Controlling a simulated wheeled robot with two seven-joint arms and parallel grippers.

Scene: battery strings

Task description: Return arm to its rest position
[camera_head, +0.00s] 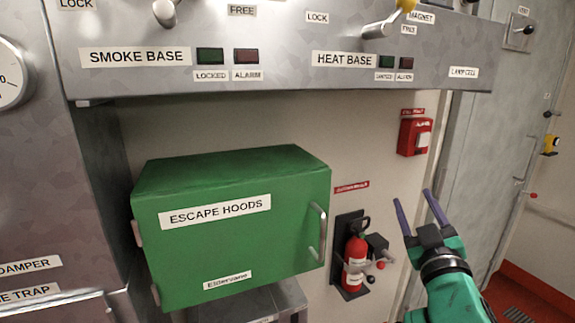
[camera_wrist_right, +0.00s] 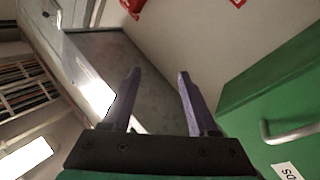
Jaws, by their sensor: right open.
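My right gripper (camera_head: 419,211) is in the lower right of the head view, on a green arm. Its two purple fingers are apart and empty, pointing up. It hangs in free space in front of the pale wall and door, to the right of the fire extinguisher. In the right wrist view the open fingers (camera_wrist_right: 154,100) have nothing between them. My left gripper is not in view.
A green escape hoods box (camera_head: 240,245) with a metal handle stands left of my right gripper; it also shows in the wrist view (camera_wrist_right: 275,90). A red extinguisher (camera_head: 356,259) and red call point (camera_head: 415,137) are on the wall. A grey panel (camera_head: 280,75) overhangs above.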

